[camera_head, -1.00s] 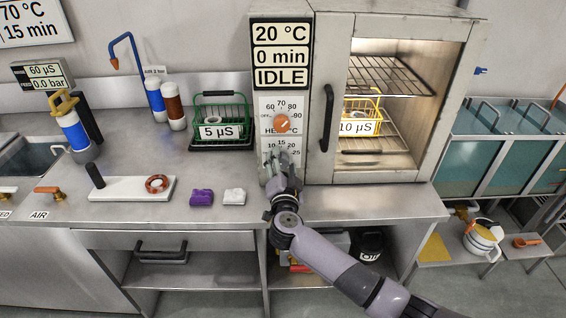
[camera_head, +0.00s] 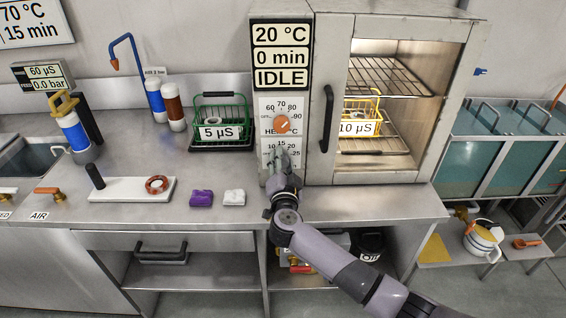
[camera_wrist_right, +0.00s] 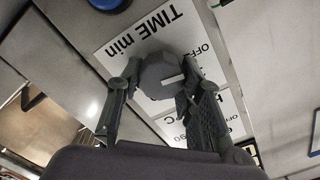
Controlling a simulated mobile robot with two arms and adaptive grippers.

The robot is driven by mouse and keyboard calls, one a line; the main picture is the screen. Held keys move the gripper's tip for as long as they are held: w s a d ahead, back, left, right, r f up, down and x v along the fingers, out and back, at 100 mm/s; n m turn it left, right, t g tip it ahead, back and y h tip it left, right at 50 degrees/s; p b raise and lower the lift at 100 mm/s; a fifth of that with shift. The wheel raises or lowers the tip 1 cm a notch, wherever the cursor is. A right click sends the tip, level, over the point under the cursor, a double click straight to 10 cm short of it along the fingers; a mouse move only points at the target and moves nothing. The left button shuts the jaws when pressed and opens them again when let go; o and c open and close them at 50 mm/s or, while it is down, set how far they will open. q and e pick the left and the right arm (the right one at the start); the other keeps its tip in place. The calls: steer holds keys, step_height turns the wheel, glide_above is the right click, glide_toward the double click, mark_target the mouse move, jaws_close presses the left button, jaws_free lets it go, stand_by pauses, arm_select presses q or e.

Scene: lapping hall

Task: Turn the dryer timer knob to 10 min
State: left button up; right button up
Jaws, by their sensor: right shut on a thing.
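The dryer's timer dial plate (camera_head: 266,148), with minute numbers along its top, sits below the orange heat knob (camera_head: 282,124). My right gripper (camera_head: 281,154) is at this dial and hides the knob in the head view. In the right wrist view, my right gripper (camera_wrist_right: 163,72) is shut on the grey timer knob (camera_wrist_right: 156,74), one finger on each side. The knob's white mark (camera_wrist_right: 172,80) shows, but the number it points to cannot be read. The dryer display (camera_head: 281,56) reads 20 °C, 0 min, IDLE. My left gripper is not in view.
The lit dryer chamber (camera_head: 400,88) shows a yellow basket (camera_head: 374,108) behind its door frame, with a black handle (camera_head: 327,118) close right of the dial. Left on the bench are a green basket (camera_head: 222,100), purple block (camera_head: 201,198) and white block (camera_head: 234,197).

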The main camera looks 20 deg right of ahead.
steer(key=shift+c, duration=1)
steer(key=m+p, duration=0.1)
steer(key=m, duration=0.2)
steer(key=shift+p, duration=0.3)
steer(key=shift+f+m+p, duration=0.15)
steer(key=shift+m+p, duration=0.15)
steer(key=shift+m, duration=0.8)
steer(key=shift+f+m, duration=0.1)
steer(key=shift+m, duration=1.1)
steer(key=o, duration=1.2)
steer(key=shift+d, duration=0.1)
steer(key=shift+c, duration=0.2)
